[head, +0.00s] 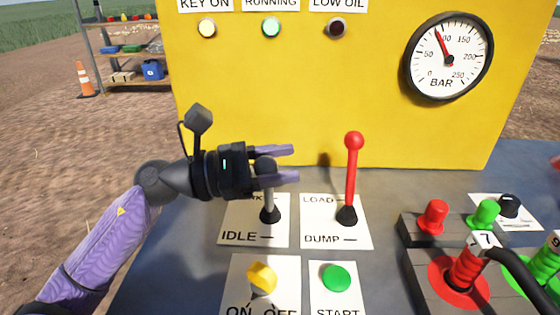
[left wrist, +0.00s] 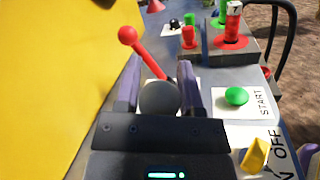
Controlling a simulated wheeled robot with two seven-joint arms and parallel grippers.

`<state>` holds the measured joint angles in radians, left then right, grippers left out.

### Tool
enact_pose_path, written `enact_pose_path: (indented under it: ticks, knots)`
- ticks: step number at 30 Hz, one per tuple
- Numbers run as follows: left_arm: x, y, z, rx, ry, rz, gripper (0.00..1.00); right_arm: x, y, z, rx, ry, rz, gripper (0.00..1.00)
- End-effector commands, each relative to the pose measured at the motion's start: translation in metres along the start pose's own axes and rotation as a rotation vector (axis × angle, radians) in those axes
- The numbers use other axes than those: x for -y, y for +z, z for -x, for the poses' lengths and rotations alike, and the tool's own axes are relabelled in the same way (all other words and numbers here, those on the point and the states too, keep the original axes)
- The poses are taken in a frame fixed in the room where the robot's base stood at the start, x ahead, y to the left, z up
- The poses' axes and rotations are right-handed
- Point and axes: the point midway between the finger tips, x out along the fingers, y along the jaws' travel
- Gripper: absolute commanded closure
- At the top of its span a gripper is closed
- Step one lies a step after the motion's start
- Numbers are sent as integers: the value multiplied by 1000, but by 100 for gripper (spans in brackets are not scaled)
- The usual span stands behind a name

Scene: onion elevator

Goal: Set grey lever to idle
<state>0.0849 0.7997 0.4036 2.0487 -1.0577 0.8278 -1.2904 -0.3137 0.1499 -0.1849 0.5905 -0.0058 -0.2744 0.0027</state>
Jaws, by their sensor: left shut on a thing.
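The grey lever (head: 268,201) stands on a white plate whose lower label reads IDLE; the upper label is partly hidden by my gripper. The lever is near upright, its top leaning towards the upper label. My left gripper (head: 283,163) is shut around the lever's dark round knob (left wrist: 159,98), with a purple finger on either side. In the left wrist view the knob sits between both fingers.
The red lever (head: 351,180) stands close on the right, on a LOAD/DUMP plate. A yellow switch (head: 262,278) and green START button (head: 336,277) lie in front. Red and green couplings (head: 466,270) are at the right. The yellow panel (head: 300,90) rises behind.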

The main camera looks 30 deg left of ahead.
Motion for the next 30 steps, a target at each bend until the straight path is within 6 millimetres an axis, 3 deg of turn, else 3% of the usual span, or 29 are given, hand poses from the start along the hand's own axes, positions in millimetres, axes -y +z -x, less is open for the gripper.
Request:
enact_pose_path:
  ticks: [4,5,9,10,20,30]
  knots:
    - [3,-2,0,-3,-9,6,100,1,0,0,0,-2,-1,14]
    - [3,-2,0,-3,-10,6,49,2,0,0,0,-3,-1,14]
    - [2,-2,0,-2,-8,5,20,5,-1,0,-1,-8,-2,14]
    - [2,-2,0,-2,-8,5,17,5,-1,0,-1,-9,-2,14]
    - [1,-1,4,-1,-4,5,17,6,-1,0,-2,-9,-3,14]
    - [0,-1,74,-2,-1,7,17,1,-2,6,-7,-1,-1,14]
